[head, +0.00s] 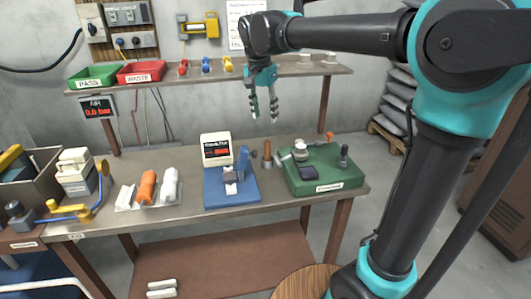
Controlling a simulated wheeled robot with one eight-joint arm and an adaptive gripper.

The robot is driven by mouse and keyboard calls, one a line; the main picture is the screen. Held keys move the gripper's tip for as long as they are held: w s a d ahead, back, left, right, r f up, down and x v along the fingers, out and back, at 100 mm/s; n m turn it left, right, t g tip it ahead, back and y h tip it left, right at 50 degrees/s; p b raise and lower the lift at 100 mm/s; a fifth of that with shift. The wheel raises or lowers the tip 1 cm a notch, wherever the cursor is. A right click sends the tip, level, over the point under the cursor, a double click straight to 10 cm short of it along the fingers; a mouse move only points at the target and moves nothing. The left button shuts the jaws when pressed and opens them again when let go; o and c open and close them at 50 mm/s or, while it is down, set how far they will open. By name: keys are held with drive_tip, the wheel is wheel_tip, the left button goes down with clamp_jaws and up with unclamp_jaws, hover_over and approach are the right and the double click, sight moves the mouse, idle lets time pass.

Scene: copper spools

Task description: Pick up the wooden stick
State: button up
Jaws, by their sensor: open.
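My gripper (265,117) is open and empty, pointing down in the air above the back of the workbench (190,205). A short brown upright piece (267,153) stands on the bench below it, between the blue fixture (228,195) and the green board (335,180). It may be the wooden stick, but it is too small to tell. My gripper is well apart from it. No other clear wooden stick shows.
A back shelf (220,78) holds a green PASS bin (93,76), a red WASTE bin (140,72) and small coloured items.

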approach(267, 159)
drive_tip(key=f, duration=0.1)
drive_tip(key=w+f, duration=0.1)
drive_tip(key=f, duration=0.1)
drive_tip(key=w+f, duration=0.1)
drive_tip(key=f, duration=0.1)
drive_tip(key=shift+w+d+f, duration=0.15)
drive_tip(key=shift+w+d, duration=0.1)
drive_tip(key=shift+d, duration=0.1)
drive_tip(key=shift+c, duration=0.6)
clamp_jaws()
